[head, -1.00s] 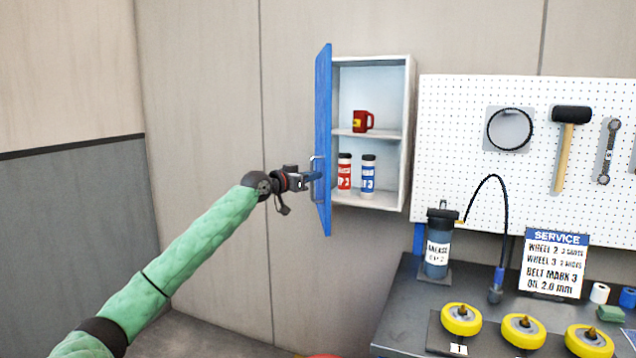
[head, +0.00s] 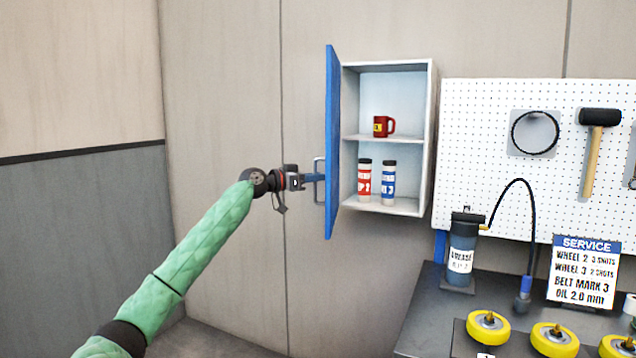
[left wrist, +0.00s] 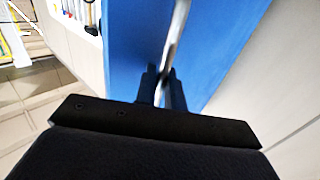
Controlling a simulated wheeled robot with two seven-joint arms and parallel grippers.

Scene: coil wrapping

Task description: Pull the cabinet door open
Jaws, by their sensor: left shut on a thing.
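The blue cabinet door (head: 332,130) stands wide open, swung out to the left of the white cabinet (head: 430,150) and seen nearly edge-on. Its metal bar handle (head: 319,181) is low on the door. My left gripper (head: 318,178) is shut on the handle. In the left wrist view, the fingers (left wrist: 163,85) pinch the handle (left wrist: 178,35) in front of the blue door panel (left wrist: 215,40). My right gripper does not show.
Inside the cabinet are a red mug (head: 381,126) on the shelf, and a red bottle (head: 364,179) and a blue bottle (head: 388,182) below. A pegboard (head: 470,130) with tools and a dark workbench (head: 425,310) stand to the right. The wall left of the door is clear.

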